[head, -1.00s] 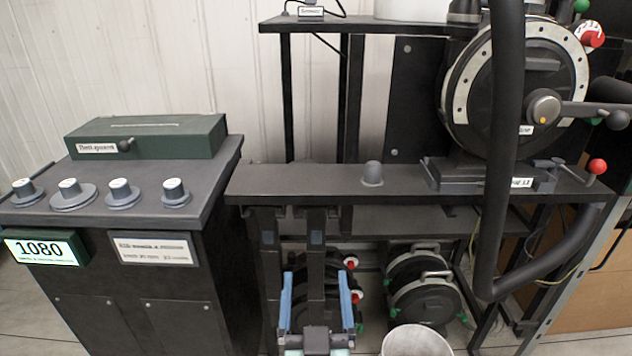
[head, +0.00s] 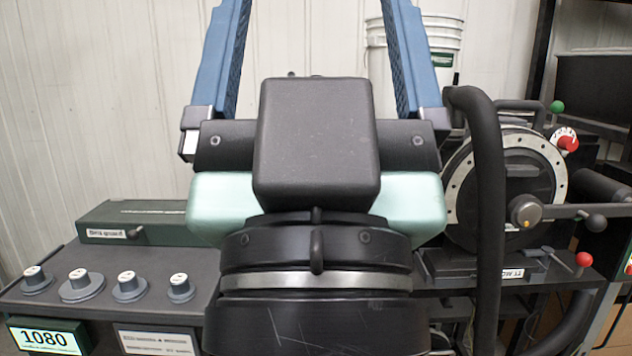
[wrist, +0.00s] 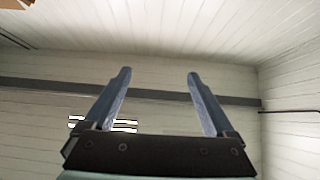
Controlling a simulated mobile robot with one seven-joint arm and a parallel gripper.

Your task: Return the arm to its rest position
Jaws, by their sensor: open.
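My gripper (head: 312,40) is raised large in front of the head camera, its blue fingers pointing up and spread apart, with nothing between them. In the wrist view my gripper (wrist: 152,85) shows both blue fingers apart and empty, against the white plank wall and ceiling. My wrist and gripper body hide the middle of the bench and part of the shelf behind.
A console with several knobs (head: 130,286) and a 1080 display (head: 45,338) stands at lower left, a green box (head: 140,222) on it. The seed meter disc (head: 460,185) stands at right. A white bucket (head: 440,38) sits behind my gripper.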

